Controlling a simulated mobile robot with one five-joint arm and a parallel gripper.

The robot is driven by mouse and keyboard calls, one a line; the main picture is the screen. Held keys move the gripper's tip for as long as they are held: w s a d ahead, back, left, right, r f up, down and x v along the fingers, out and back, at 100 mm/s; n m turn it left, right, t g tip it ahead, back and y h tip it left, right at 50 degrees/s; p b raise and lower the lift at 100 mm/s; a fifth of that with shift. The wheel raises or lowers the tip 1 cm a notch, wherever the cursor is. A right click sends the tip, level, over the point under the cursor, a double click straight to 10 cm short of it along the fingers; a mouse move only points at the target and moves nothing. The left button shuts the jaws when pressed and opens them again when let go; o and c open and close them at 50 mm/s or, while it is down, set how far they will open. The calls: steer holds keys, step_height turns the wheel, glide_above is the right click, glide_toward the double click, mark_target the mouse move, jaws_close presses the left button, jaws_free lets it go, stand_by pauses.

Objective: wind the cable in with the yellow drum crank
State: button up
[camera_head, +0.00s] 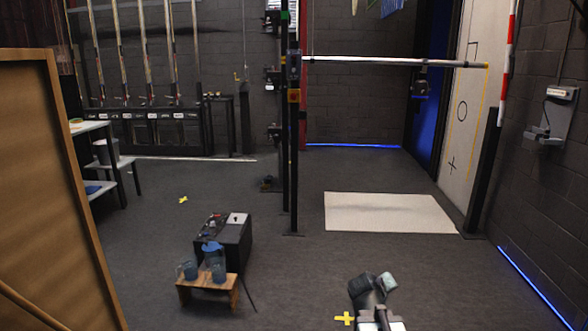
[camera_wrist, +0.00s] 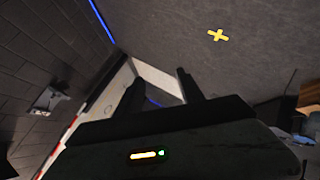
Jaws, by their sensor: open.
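I cannot make out a yellow drum crank or its cable for certain in either view. A dark upright post (camera_head: 294,150) with small fittings, one of them yellow, stands at the middle of the head view. A horizontal barrier pole (camera_head: 390,62) reaches right from near its top. My gripper (camera_head: 372,287) is low in the head view, well in front of the post, and touches nothing that I can see. In the wrist view my gripper (camera_wrist: 160,88) has its two dark fingers apart with nothing held between them.
A black box (camera_head: 236,243) and a small wooden stand (camera_head: 208,284) with blue vessels are left of my gripper. A pale mat (camera_head: 388,212) lies beyond it. A brown panel (camera_head: 50,190) and a shelf (camera_head: 100,160) stand at left. The dark floor between is mostly clear.

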steer(key=s+a+f+m+g+y, duration=0.1)
steer(key=s+a+f+g+y, duration=0.25)
steer(key=s+a, duration=0.4)
steer(key=s+a+f+m+g+y, duration=0.1)
steer(key=s+a+f+g+y, duration=0.3)
steer(key=a, duration=0.6)
step_height(320, 180, up, 31)
steer(key=s+p, duration=0.2)
steer(key=p, duration=3)
steer(key=shift+a+h, duration=0.35)
steer(key=shift+a, duration=0.05)
steer(key=shift+s+r, duration=0.1)
